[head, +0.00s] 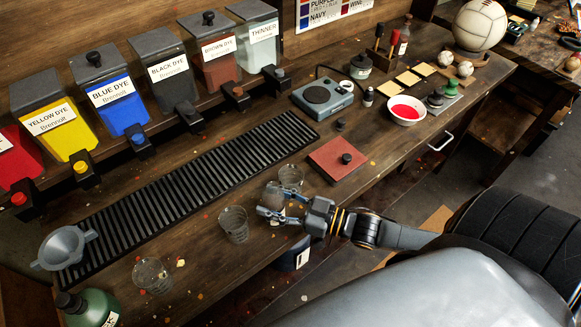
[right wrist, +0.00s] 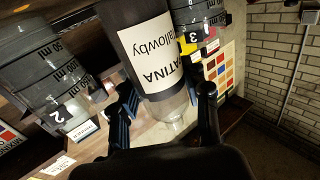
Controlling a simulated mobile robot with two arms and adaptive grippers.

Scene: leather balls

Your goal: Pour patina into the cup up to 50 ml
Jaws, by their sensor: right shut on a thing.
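My right gripper (head: 272,204) is shut on the patina bottle (right wrist: 150,50), which has dark contents, a white label and a clear neck. In the head view the bottle is small and mostly covered by the fingers. Three clear cups stand along the bench front: one behind the gripper (head: 291,176), one just left of it (head: 233,225) and one farther left (head: 152,275). In the right wrist view, the cup marked 2 (right wrist: 45,75) and the cup marked 3 (right wrist: 200,12) flank the bottle, showing ml marks. No liquid is discernible in them. My left gripper is out of view.
A black slatted drain grate (head: 180,190) lies behind the cups, below the dye dispensers (head: 125,105). A red pad (head: 335,162), scale (head: 322,98) and red-filled bowl (head: 405,111) lie to the right.

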